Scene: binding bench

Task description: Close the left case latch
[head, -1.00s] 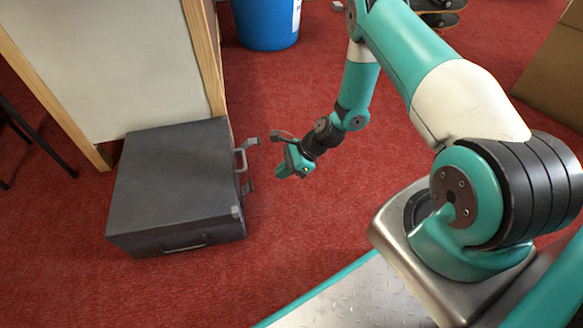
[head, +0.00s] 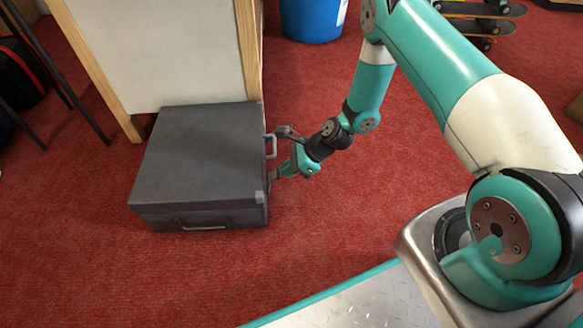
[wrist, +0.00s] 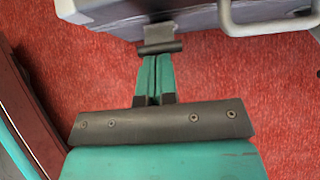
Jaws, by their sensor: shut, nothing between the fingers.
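The dark grey case (head: 195,160) lies on the red carpet with its lid down. Its latch side, on the right in the head view, carries a pale handle (head: 271,146), which also shows at the top right of the wrist view (wrist: 270,24). The left latch (wrist: 158,36) is a grey flap with a crossbar, left of the handle in the wrist view; it sticks out from the case. My gripper (wrist: 154,62) is shut and empty, its fingertips at the crossbar; I cannot tell whether they touch. The head view shows my gripper (head: 281,173) beside the case.
A wood-framed pale panel (head: 155,50) stands right behind the case. A blue bin (head: 312,18) and skateboards (head: 485,18) are at the back. Another handle (head: 202,228) is on the case's near side. Open carpet lies in front and to the right.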

